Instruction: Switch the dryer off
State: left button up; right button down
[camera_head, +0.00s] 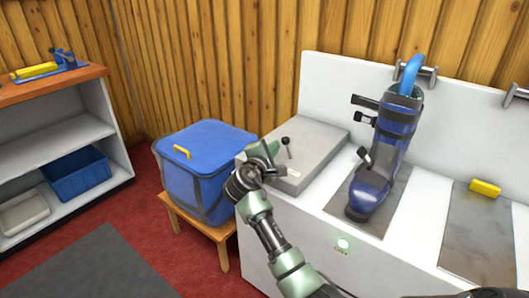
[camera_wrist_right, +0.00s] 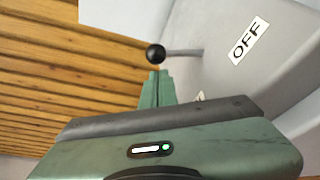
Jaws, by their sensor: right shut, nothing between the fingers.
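In the right wrist view the knob (camera_wrist_right: 156,54) sits on a thin shaft beside an "OFF" label (camera_wrist_right: 249,41). My right gripper (camera_head: 268,152) is shut and empty, beside the lever on its left. In the wrist view its fingertips (camera_wrist_right: 157,76) appear close to the knob; contact cannot be told. My left gripper is out of view.
A blue and dark boot (camera_head: 378,165) stands on a grey plate, with a blue hose (camera_head: 411,72) in its top. A yellow block (camera_head: 485,188) lies to the right. A blue lidded bin (camera_head: 203,165) on a wooden stool and a shelf unit (camera_head: 90,92) are left.

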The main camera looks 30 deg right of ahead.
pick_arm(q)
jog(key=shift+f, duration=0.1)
pick_arm(e)
jog(key=shift+d, duration=0.15)
jog(key=shift+s, duration=0.2)
